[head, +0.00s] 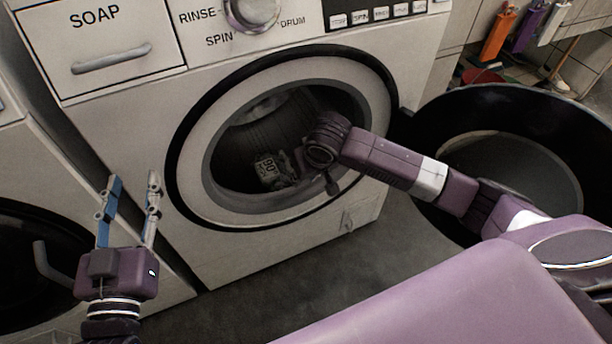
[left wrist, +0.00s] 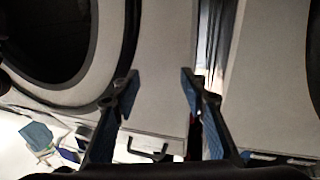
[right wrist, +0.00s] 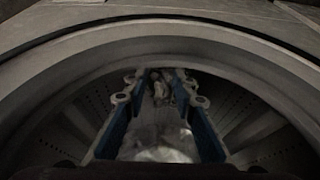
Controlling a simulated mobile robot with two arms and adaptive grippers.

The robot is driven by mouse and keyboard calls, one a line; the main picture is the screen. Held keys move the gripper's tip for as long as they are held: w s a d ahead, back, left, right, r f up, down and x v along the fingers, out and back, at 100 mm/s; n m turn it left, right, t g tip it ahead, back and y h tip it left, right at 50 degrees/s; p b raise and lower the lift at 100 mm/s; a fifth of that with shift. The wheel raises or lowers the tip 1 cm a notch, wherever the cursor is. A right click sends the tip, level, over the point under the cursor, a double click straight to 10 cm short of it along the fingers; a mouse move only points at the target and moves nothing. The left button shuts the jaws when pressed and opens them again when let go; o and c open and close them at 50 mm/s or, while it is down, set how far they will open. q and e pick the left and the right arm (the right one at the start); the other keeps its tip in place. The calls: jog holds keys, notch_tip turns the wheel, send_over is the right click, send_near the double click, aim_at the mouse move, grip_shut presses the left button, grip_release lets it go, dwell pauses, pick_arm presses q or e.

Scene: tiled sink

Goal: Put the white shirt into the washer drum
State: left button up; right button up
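The white washer (head: 290,225) has its round door opening uncovered, showing a dark drum (head: 240,145). My left gripper (head: 131,185) is open and empty in front of the washer's left side.
A large black tub (head: 530,110) stands right of the washer. Another machine with a dark round opening (head: 35,260) stands at the left. The floor (head: 260,300) before the washer looks clear.

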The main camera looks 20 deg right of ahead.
pick_arm(q)
jog(key=shift+f, duration=0.3)
pick_arm(e)
jog(key=shift+s, duration=0.25)
pick_arm(q)
jog(key=shift+f, duration=0.2)
pick_arm(e)
jog(key=shift+s+a, duration=0.15)
jog(key=shift+a, duration=0.1)
jog(key=s+a+r+n+t+y, duration=0.1)
jog(key=a+r+n+t+y, duration=0.2)
jog(key=a, duration=0.5)
jog(key=s+a+r+t+y, duration=0.25)
jog(key=a+r, duration=0.25)
jog(key=a, duration=0.3)
jog(key=s+d+r+t+h, duration=0.1)
jog(key=s+d+r+t, duration=0.2)
jog(key=d+r+t, duration=0.4)
notch_tip(320, 180, up, 7)
jog(key=shift+d+m+h, duration=0.3)
jog(key=shift+d+h, duration=0.05)
jog(key=shift+d, duration=0.5)
jog(key=shift+s+t, duration=0.1)
jog(key=shift+t, duration=0.15)
pick_arm(q)
jog(key=shift+a+f, duration=0.1)
jog(key=shift+f, duration=0.05)
